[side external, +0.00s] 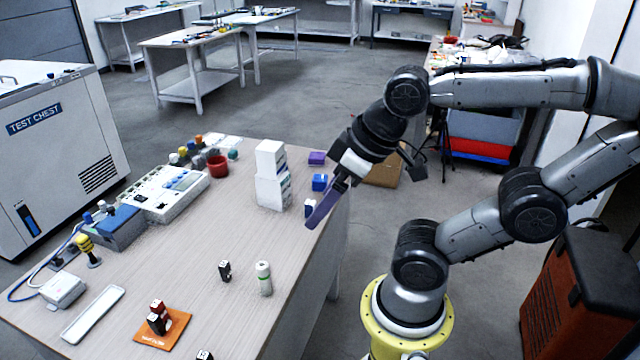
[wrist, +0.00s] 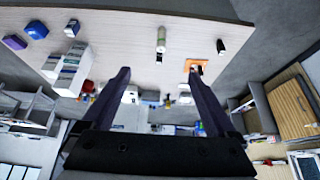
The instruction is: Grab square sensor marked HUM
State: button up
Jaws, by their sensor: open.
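Several small dark square-faced pieces with white marks are in the side view; I cannot read HUM on any. One dark piece (side external: 224,270) stands alone left of a white-and-green bottle (side external: 264,278). A second dark piece (side external: 155,323) stands on an orange pad (side external: 178,330), with a red-brown piece (side external: 158,306) behind it. A third dark piece (side external: 204,355) is cut by the bottom edge. My gripper (side external: 318,214) is above the table's right edge, apart from these. In the wrist view my gripper (wrist: 159,74) has its two fingers wide apart with nothing held.
White stacked boxes (side external: 270,185) stand left of my gripper. A blue block (side external: 319,182) and a purple block (side external: 317,158) lie by the table's right edge.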

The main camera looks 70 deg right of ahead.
jog(key=w+d+n+g+h, duration=0.1)
jog(key=w+d+n+h, duration=0.1)
jog(key=w+d+n, duration=0.4)
jog(key=n+g+h, duration=0.2)
jog(key=n+g, duration=0.2)
jog(key=n, duration=1.1)
send_over(320, 178)
jog(key=s+a, duration=0.1)
jog(key=a, duration=0.4)
notch_tip(320, 178, down, 13)
jog(key=x, duration=0.8)
jog(key=shift+d+x, duration=0.15)
jog(key=shift+x, duration=1.3)
jog(key=shift+d+x, duration=0.2)
jog(key=shift+x, duration=1.25)
jog(key=shift+w+r, duration=0.1)
jog(key=shift+w, duration=0.1)
